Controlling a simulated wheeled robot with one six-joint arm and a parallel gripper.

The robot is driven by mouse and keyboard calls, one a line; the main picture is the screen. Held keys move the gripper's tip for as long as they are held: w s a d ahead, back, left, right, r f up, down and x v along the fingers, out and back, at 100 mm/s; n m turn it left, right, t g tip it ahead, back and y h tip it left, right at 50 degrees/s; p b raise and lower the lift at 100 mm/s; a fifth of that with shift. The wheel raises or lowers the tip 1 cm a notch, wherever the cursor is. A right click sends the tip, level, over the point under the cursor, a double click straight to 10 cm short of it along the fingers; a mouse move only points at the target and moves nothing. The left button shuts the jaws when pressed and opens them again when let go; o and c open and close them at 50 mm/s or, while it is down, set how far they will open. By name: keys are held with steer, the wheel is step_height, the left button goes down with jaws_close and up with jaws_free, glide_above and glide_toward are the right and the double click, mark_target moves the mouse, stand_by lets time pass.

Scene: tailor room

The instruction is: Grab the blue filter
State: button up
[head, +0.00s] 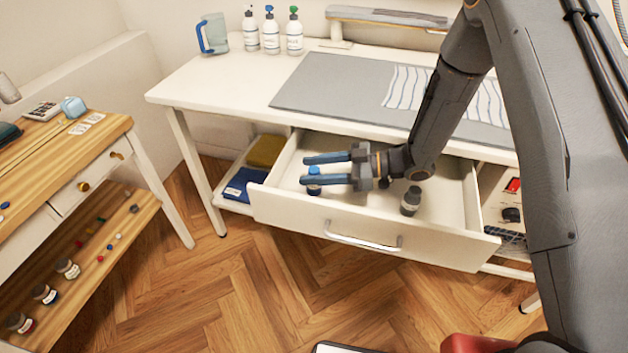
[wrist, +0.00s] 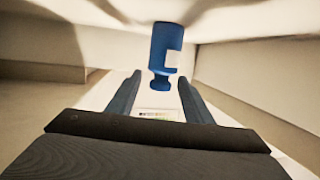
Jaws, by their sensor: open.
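A blue bottle-shaped thing with a pale label, which looks like the blue filter (head: 314,171), is inside the open drawer (head: 345,221) toward its left side. In the wrist view the blue filter (wrist: 162,45) appears just beyond the fingertips, lined up with the gap between them. My gripper (head: 304,170) reaches over the drawer from the right with its blue fingers apart and nothing held. In the head view one finger partly covers the filter. Both fingers of my gripper (wrist: 160,78) show in the wrist view; contact cannot be told.
A dark grey bottle (head: 411,201) stands in the drawer to the right of my gripper. The drawer walls surround the area closely. White pump bottles (head: 270,32) and a blue-handled jug (head: 213,34) stand on the white table (head: 235,82) above. A wooden table (head: 85,135) is at left.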

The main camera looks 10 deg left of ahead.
steer(key=c, duration=1.2)
steer(key=shift+o, duration=0.2)
